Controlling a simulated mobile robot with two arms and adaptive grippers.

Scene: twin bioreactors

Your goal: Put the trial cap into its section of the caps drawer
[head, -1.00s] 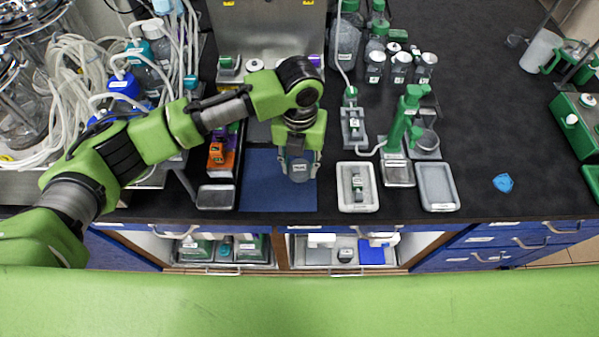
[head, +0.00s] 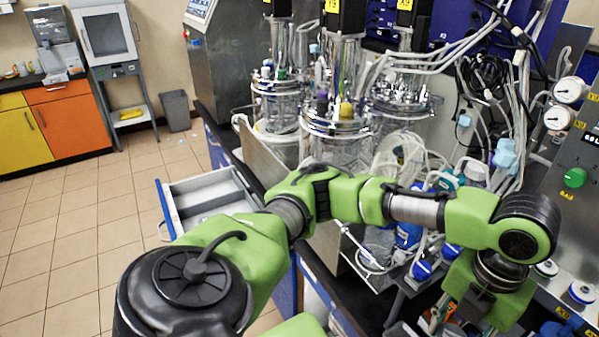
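An open drawer with a blue front (head: 166,208) and a pale grey inside stands out from the bench at the left. It appears divided into sections, and I see no caps or readable label in it. My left arm reaches across the picture to the right, away from the drawer. The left gripper (head: 489,296) points down over the bench at the lower right. Its fingertips are hidden, so I cannot see whether it holds anything. I cannot make out the trial cap. My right gripper is out of view.
Glass bioreactor vessels (head: 337,130) with tubing stand behind my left arm. Bottles (head: 408,230) and tubes crowd the bench beside them. A grey bin (head: 176,110) stands at the back left. The tiled floor left of the drawer is clear.

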